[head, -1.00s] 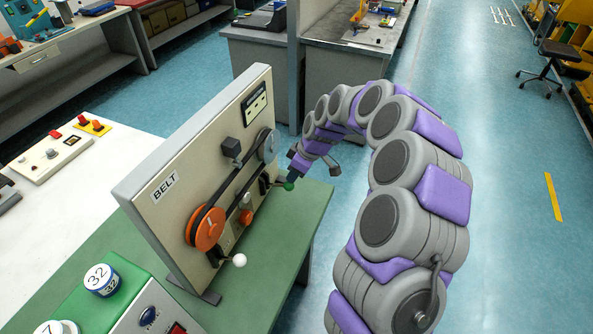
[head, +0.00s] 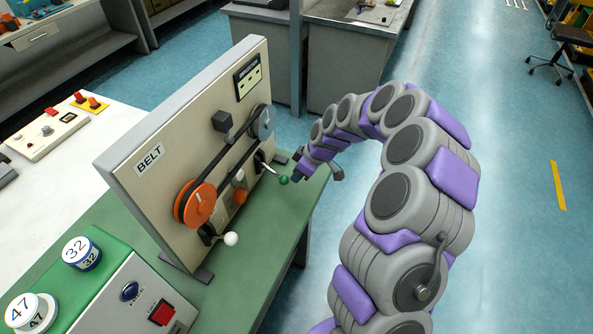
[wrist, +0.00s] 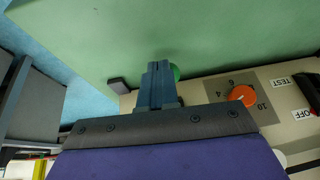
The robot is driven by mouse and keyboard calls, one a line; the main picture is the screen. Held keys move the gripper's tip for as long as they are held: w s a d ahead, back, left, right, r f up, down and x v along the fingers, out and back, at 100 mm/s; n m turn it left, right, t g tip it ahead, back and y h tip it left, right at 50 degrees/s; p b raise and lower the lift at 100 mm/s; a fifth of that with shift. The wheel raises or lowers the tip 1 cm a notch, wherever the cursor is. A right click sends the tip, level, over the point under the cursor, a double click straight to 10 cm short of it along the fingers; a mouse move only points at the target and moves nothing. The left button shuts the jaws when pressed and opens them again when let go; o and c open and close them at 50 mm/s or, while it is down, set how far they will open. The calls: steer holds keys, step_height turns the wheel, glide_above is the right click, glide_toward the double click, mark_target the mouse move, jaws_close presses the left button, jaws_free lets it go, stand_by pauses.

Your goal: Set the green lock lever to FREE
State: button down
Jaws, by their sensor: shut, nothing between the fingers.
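The lock lever is a pale rod ending in a green ball (head: 284,180), on the right part of the upright BELT panel (head: 150,205). It tilts down and outward toward my arm. My gripper (head: 297,178) is beside the ball, on its right, with closed fingers. In the wrist view, the shut fingers (wrist: 160,75) cover part of the green ball (wrist: 175,72); I cannot tell whether they touch it. No FREE marking is readable near the lever.
A white-ball lever (head: 232,239), orange pulley (head: 196,205) and belt are on the same panel. The green bench (head: 235,270) lies below. A control box (head: 140,300) and numbered discs stand in front. Open floor lies to the right.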

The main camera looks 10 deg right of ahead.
steer(key=shift+d+f, duration=0.1)
steer(key=shift+f, duration=0.45)
steer(key=shift+a, duration=0.25)
steer(key=shift+d, duration=0.1)
